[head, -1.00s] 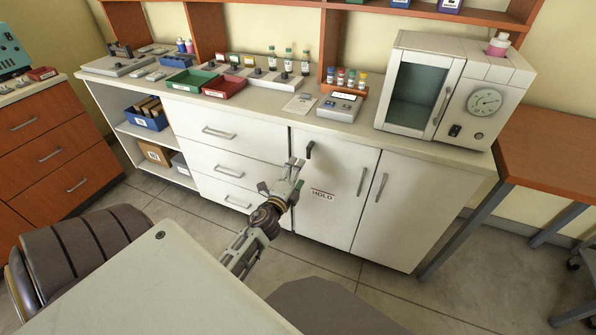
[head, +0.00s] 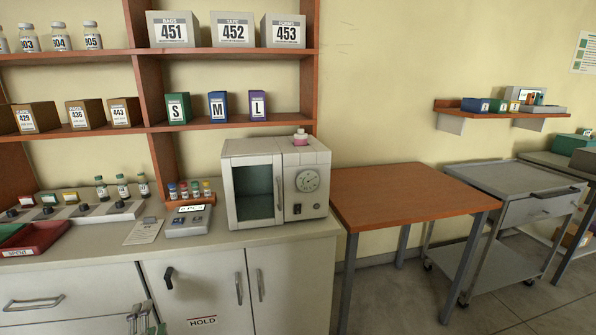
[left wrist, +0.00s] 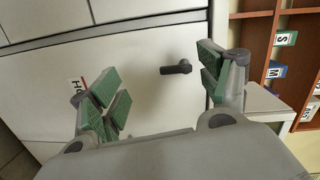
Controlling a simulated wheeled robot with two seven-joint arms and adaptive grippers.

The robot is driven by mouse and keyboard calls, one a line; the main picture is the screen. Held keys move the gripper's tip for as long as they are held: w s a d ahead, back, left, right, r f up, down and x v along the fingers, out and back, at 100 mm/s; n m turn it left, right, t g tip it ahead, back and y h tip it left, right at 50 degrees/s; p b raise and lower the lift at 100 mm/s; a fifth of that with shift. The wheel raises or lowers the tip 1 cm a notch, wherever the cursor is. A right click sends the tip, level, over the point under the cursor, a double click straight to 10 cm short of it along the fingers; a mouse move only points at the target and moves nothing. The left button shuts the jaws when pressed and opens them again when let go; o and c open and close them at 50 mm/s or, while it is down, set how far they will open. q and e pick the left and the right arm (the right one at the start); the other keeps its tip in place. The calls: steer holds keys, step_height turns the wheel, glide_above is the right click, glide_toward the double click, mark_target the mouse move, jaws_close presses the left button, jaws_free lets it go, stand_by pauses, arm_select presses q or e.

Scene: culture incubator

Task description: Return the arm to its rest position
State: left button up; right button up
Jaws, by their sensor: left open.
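My left gripper (head: 139,314) shows at the bottom edge of the head view, in front of the white lower cabinet. In the left wrist view its green-padded fingers (left wrist: 160,88) are spread wide with nothing between them. A black lever handle (head: 168,278) on the cabinet door is up and to the right of the gripper in the head view. The handle also shows in the left wrist view (left wrist: 176,68), beyond the fingers and apart from them. Most of the left arm is out of the head view. My right gripper is in neither view.
A white incubator (head: 322,175) with its glass door shut stands on the counter (head: 240,229), a pink-filled bottle (head: 300,137) on top. A small instrument (head: 188,222) and a red tray (head: 36,238) are left of it. A wooden table (head: 400,188) and grey cart (head: 500,178) stand right.

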arm_select(q)
steer(key=s+f+n+g, duration=0.3)
steer(key=f+n+g, duration=0.15)
steer(key=f, duration=0.35)
steer(key=s+f+n+g, duration=0.3)
steer(key=s+f+n, duration=0.15)
steer(key=f, duration=0.45)
steer(key=s+d+f+g+h, duration=0.3)
steer(key=s+d+f, duration=0.5)
steer(key=d, duration=0.3)
steer(key=s+d+f+g+h+p, duration=0.1)
steer(key=s+d+f+g+h, duration=0.2)
steer(key=s+d+f, duration=0.5)
steer(key=d, duration=0.3)
steer(key=shift+f+n+h, duration=0.3)
steer(key=shift+n+h, duration=0.1)
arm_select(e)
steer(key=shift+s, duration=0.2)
arm_select(q)
steer(key=shift+s+f+g+p, duration=0.1)
steer(key=shift+s+g+p, duration=0.1)
steer(key=shift+g+p, duration=0.25)
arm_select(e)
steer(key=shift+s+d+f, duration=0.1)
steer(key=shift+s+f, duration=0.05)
